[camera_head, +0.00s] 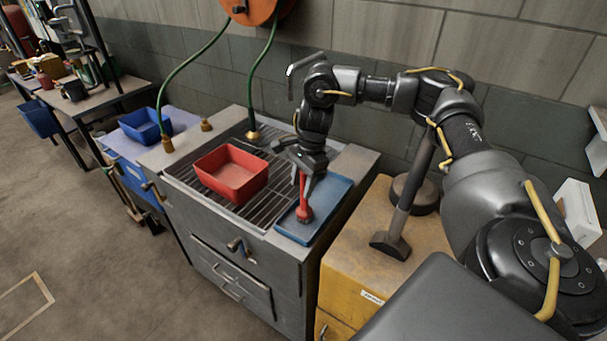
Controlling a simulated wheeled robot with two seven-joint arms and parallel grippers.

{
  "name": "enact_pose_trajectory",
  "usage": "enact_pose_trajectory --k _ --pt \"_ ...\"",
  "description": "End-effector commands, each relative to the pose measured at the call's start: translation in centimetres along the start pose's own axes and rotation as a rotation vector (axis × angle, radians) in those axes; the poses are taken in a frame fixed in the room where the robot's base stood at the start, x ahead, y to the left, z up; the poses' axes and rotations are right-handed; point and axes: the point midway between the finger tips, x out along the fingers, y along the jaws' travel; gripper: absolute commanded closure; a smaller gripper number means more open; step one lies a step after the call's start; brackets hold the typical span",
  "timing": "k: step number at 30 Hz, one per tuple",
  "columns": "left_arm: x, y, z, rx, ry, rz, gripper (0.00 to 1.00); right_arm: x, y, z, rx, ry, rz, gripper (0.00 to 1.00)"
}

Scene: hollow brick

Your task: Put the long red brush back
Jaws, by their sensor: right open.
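The red brush (304,207) is at the blue tray (336,197) on the right part of the grey sink unit. Its handle points up toward my right gripper (306,178), and its wider end is low, over the tray's left part. The right gripper is open, pointing down at the upper handle. I cannot tell whether its fingers touch the brush or whether the brush rests on the tray. My left gripper is not in view.
A red basin (231,172) stands on the grating left of the tray. A yellow cabinet (357,262) on the right bears a dark long-handled tool (398,222). Green hoses (185,80) hang behind, from an orange reel (252,10). A blue bin (145,125) stands further left.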

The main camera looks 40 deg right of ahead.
Motion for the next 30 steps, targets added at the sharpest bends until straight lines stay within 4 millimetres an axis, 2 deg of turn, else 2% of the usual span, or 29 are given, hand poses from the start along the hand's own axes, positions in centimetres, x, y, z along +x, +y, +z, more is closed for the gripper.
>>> enact_pose_trajectory --k 5,12,18,24,30 --pt "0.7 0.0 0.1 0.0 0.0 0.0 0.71 -2.4 -0.1 0.0 -0.001 -0.001 -0.007 0.56" --pt "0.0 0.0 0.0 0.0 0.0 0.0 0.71 -7.2 -0.1 0.1 -0.001 0.0 -0.007 0.56" --pt "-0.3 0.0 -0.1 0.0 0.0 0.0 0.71 -10.3 -0.1 0.1 -0.001 0.0 -0.005 0.56" --pt "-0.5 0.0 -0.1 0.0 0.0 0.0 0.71 -11.8 -0.1 0.0 0.0 0.0 -0.002 0.56" --pt "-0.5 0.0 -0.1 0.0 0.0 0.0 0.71 -12.0 0.0 0.0 0.0 0.0 -0.001 0.56"
